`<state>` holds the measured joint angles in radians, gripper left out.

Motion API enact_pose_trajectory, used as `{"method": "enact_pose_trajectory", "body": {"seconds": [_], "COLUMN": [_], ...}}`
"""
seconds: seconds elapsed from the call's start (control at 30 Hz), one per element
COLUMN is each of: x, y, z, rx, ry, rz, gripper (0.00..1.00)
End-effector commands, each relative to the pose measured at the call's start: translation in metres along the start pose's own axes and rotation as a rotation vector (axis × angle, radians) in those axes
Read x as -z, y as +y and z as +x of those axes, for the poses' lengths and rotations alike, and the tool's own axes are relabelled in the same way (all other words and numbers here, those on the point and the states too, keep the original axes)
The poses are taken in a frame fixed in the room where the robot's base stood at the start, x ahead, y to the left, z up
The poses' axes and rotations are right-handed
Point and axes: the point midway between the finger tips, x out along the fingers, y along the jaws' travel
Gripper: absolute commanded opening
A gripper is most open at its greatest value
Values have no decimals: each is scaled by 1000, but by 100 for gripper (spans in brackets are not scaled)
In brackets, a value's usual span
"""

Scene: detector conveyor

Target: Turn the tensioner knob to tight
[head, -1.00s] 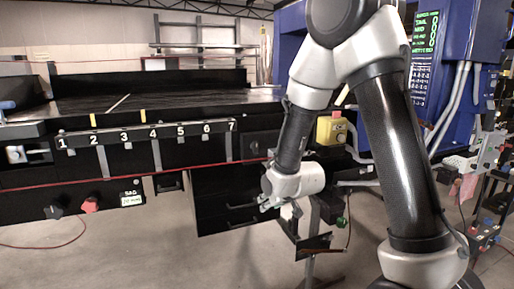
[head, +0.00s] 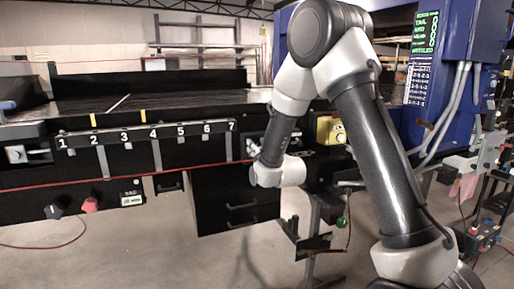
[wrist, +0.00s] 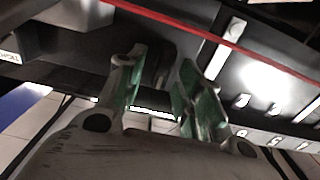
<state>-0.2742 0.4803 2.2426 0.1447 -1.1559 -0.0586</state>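My gripper (head: 254,148) is raised at the dark panel just right of the number 7 on the rail. In the wrist view my gripper (wrist: 165,62) is open, its green-padded fingers apart with nothing clasped between them. A dark knob-like shape (wrist: 158,66), likely the tensioner knob, shows beyond and between the fingertips; contact cannot be told. A small white label (wrist: 9,57), seemingly reading TIGHT, is at the left edge of the wrist view. In the head view my gripper and wrist hide the knob.
A red cord (head: 120,178) runs along the conveyor front and crosses the wrist view above the fingers. A yellow button box (head: 329,131) is right of my gripper. A red knob (head: 90,204) sits low left.

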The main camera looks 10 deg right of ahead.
Motion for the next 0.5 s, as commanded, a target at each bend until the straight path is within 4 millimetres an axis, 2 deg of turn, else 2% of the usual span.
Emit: {"method": "enact_pose_trajectory", "body": {"seconds": [0.3,0.5], "x": [0,0], "y": [0,0], "z": [4,4], "rx": [0,1], "ry": [0,0], "rz": [0,0], "gripper": [36,0]}}
